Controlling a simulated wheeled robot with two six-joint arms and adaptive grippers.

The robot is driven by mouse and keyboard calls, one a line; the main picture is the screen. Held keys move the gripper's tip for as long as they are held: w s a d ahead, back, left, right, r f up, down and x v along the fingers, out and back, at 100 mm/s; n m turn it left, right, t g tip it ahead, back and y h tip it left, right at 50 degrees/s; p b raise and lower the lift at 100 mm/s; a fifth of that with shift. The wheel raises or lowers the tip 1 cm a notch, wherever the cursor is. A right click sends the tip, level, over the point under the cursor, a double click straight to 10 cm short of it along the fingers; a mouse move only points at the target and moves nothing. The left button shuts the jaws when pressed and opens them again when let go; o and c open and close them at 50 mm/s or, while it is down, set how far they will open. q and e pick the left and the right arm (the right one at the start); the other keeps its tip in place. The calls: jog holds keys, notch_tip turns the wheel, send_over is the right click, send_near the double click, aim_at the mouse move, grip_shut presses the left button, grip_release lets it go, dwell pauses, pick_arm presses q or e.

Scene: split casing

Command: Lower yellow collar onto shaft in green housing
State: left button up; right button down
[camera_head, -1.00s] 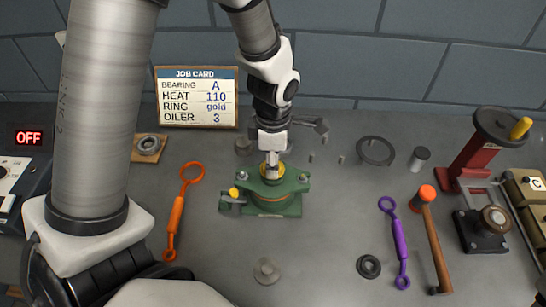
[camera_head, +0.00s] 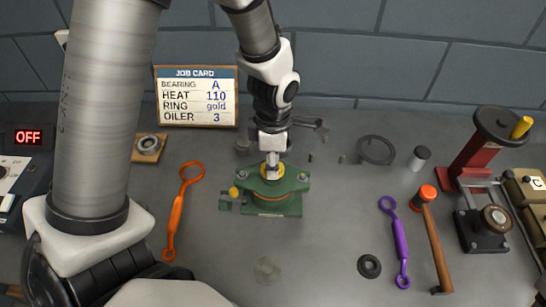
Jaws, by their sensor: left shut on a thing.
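The green housing (camera_head: 270,195) stands on the bench in the middle of the head view. The yellow collar (camera_head: 279,171) shows as a yellow ring at the top centre of the housing, partly hidden by my gripper. My left gripper (camera_head: 271,166) points straight down over the housing's centre and is shut on the collar. The shaft is hidden under the gripper and collar, so how far the collar sits on it cannot be told. My right gripper is not in view.
A small yellow-topped part (camera_head: 234,192) is at the housing's left. An orange wrench (camera_head: 177,212) lies left; a purple wrench (camera_head: 396,240) and a hammer (camera_head: 435,235) lie right. A black ring (camera_head: 369,266) lies in front. Bench between is clear.

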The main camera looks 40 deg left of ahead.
pick_arm(q)
jog(key=shift+f, duration=0.1)
jog(key=o, duration=1.2)
jog(key=shift+c, duration=0.2)
notch_tip(320, 180, up, 7)
jog(key=p, duration=0.6)
jog(key=shift+f, duration=0.1)
